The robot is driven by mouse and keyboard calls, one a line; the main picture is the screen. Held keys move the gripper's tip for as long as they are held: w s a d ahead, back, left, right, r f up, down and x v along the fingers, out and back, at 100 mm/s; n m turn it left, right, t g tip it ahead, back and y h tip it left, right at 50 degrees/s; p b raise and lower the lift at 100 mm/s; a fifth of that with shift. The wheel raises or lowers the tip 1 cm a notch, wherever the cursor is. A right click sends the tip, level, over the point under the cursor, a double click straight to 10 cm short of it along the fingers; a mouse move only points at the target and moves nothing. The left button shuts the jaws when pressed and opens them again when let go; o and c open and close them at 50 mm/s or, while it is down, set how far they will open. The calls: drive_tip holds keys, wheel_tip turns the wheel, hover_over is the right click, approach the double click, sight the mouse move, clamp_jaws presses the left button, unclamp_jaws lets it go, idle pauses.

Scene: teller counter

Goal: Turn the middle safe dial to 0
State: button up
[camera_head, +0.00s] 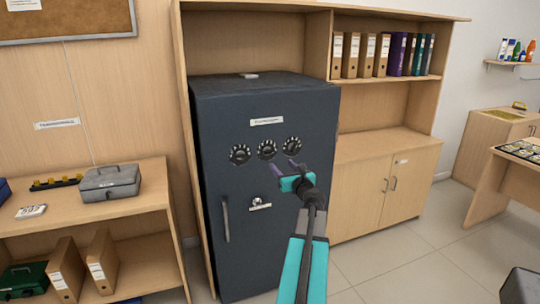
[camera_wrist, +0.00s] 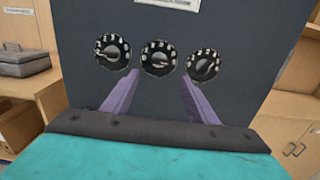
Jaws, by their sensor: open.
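The dark grey safe (camera_head: 265,235) stands shut in a wooden cabinet. Three round black dials with white marks sit in a row on its door. The middle dial (camera_head: 267,149) also shows in the wrist view (camera_wrist: 158,57), between the left dial (camera_wrist: 112,52) and the right dial (camera_wrist: 203,64). The dial numbers are too small to read. My gripper (camera_head: 291,170) is open and empty in front of the door, below the dials. In the wrist view its two purple fingers (camera_wrist: 156,88) stand apart below the middle dial, and neither appears to touch it.
The safe has a vertical handle (camera_head: 226,219) and a keyhole plate (camera_head: 260,206) below the dials. A label (camera_head: 267,121) is above them. A shelf with a grey cash box (camera_head: 110,183) stands at left, a low wooden cabinet (camera_head: 365,185) at right.

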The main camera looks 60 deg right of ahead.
sight(270, 152)
drive_tip(key=shift+w+d, duration=0.1)
drive_tip(key=shift+w, duration=0.05)
drive_tip(key=shift+p+x, duration=0.75)
drive_tip(key=shift+x, duration=6)
drive_tip(key=c, duration=0.9)
drive_tip(key=shift+a, duration=0.2)
drive_tip(key=shift+c, duration=0.8)
drive_tip(key=shift+d+f, duration=0.1)
drive_tip(key=shift+d, duration=0.05)
